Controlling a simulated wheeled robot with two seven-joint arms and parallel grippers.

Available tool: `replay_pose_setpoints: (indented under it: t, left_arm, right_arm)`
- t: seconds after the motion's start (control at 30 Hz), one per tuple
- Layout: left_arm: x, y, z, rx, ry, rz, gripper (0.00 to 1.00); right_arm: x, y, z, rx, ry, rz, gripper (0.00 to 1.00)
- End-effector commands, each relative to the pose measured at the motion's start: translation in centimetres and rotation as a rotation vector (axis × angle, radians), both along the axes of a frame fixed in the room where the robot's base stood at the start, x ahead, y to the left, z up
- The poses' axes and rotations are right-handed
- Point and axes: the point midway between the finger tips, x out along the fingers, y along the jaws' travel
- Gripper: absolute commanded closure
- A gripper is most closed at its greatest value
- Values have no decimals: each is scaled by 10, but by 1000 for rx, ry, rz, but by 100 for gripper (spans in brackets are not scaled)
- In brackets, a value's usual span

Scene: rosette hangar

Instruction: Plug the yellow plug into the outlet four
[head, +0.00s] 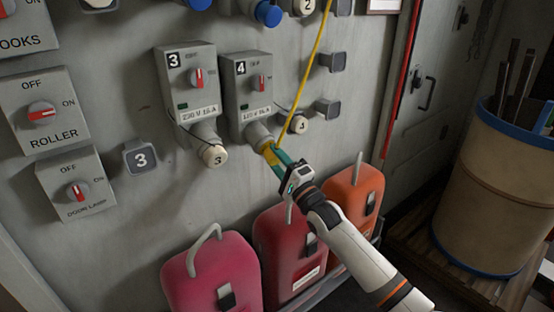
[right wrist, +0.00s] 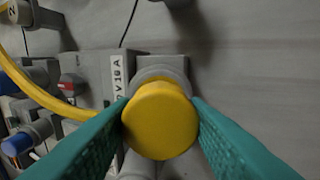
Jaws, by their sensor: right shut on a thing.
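The yellow plug (head: 269,147) is at the mouth of the grey socket (head: 258,133) under the outlet four box (head: 246,96). My right gripper (head: 275,154) is shut on the plug, coming from below right. In the right wrist view the round yellow back of the plug (right wrist: 160,120) sits between the two teal fingers and covers most of the grey socket (right wrist: 163,68) behind it. How deep the plug sits in the socket is hidden. Its yellow cable (head: 309,68) runs up past the right of the box. My left gripper is not in view.
A round cap marked 4 (head: 300,125) hangs right of the socket. The outlet three box (head: 187,84) and its cap (head: 214,156) are at left. Pink (head: 212,275), red (head: 287,245) and orange (head: 354,197) canisters stand below, close to my right arm.

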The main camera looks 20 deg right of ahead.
Motion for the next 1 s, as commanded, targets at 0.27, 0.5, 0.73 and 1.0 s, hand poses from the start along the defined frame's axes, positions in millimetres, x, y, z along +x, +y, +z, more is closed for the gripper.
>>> replay_pose_setpoints:
  t: [0.27,0.5,0.73,1.0]
  left_arm:
    - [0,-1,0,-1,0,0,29]
    - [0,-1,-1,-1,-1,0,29]
    - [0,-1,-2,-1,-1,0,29]
    - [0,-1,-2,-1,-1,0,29]
  right_arm:
    - [2,1,1,0,-1,0,96]
    - [7,3,3,0,-1,0,96]
    - [11,4,4,0,-1,0,96]
    - [10,4,4,0,-1,0,34]
